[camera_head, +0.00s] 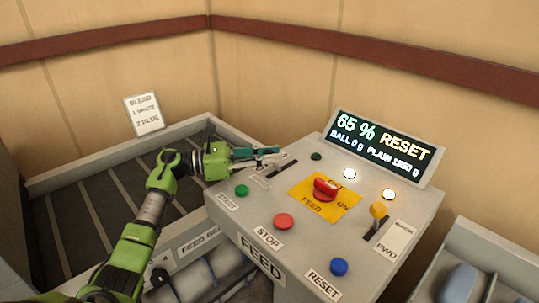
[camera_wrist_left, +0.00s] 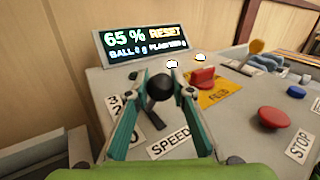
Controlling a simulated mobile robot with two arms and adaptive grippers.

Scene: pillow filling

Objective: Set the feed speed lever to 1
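The feed speed lever is a black knob (camera_wrist_left: 160,87) on a dark stem, in the left wrist view. It stands in a slot beside a number label (camera_wrist_left: 117,106), of which 3, 2 and 0 can be read. A SPEED label (camera_wrist_left: 170,141) lies on its near side. My left gripper (camera_wrist_left: 162,84) has its two green fingers apart, one on each side of the knob, with small gaps showing. In the head view my left gripper (camera_head: 278,154) is over the panel's left back part and hides the knob; the slot (camera_head: 286,168) shows beside it. My right gripper is not in view.
The console (camera_head: 325,250) carries a red switch (camera_head: 325,189) on a yellow plate, a yellow-knobbed lever (camera_head: 378,210), and green (camera_head: 242,190), red (camera_head: 284,222) and blue (camera_head: 339,267) buttons. The display (camera_head: 382,147) at its back reads 65 % RESET. A slatted bin (camera_head: 65,180) is at left.

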